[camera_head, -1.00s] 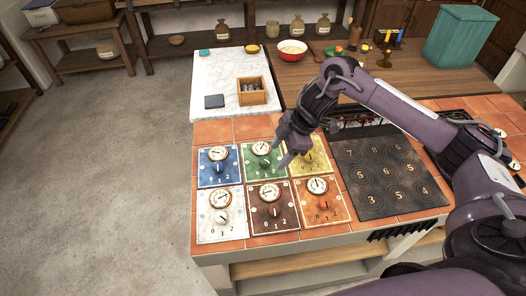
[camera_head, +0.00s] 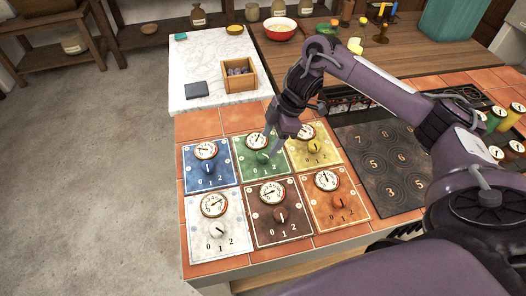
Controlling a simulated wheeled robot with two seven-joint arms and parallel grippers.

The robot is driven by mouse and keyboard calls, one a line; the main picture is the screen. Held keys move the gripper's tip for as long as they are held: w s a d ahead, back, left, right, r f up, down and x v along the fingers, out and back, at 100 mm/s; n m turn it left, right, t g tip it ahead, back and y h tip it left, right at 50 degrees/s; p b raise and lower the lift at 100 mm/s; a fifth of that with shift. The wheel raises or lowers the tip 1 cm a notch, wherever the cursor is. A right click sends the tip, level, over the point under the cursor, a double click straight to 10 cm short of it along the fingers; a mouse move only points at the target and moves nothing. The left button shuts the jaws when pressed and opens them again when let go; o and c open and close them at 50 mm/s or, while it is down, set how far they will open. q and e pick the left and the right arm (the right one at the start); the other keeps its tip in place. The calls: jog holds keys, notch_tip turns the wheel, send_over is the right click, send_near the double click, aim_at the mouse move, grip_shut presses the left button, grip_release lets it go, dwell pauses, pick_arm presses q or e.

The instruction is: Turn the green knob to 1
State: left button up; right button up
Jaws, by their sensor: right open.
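The green panel (camera_head: 247,169) is in the back row of knob panels, between the blue and yellow ones. It has a round white dial (camera_head: 257,141) above a small green knob (camera_head: 262,157), with numbers 0, 1, 2 below. My right gripper (camera_head: 272,150) reaches down over the right part of the green panel, its fingertips close beside the knob. It is open. I cannot tell whether the fingers touch the knob, and the knob's exact pointing is too small to read. My left gripper is not in view.
Close neighbours are the blue panel (camera_head: 194,178), yellow panel (camera_head: 325,159), white panel (camera_head: 199,243), brown panel (camera_head: 262,231) and orange panel (camera_head: 353,208). A dark numbered plate (camera_head: 365,187) lies right. A wooden box (camera_head: 239,84) stands on the marble slab behind.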

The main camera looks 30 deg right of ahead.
aim_at(263, 153)
jog(key=b+x, duration=0.1)
jog(key=x, duration=0.4)
jog(key=shift+a+f, duration=0.15)
jog(key=shift+f, duration=0.1)
jog(key=c, duration=1)
jog(key=shift+s+r+m+p, duration=0.1)
jog(key=shift+r+m+p, duration=0.25)
jog(key=shift+p, duration=0.5)
jog(key=m+t+p, duration=0.1)
jog(key=m+p, duration=0.2)
jog(key=p, duration=0.1)
jog(key=m+t+h+p, duration=0.1)
jog(key=m+p, duration=0.2)
jog(key=p, duration=0.2)
jog(key=shift+s, duration=0.1)
jog(key=shift+f+m+t+h+p, duration=0.25)
jog(key=shift+m+t+h+p, duration=0.25)
jog(key=shift+m+p, duration=0.7)
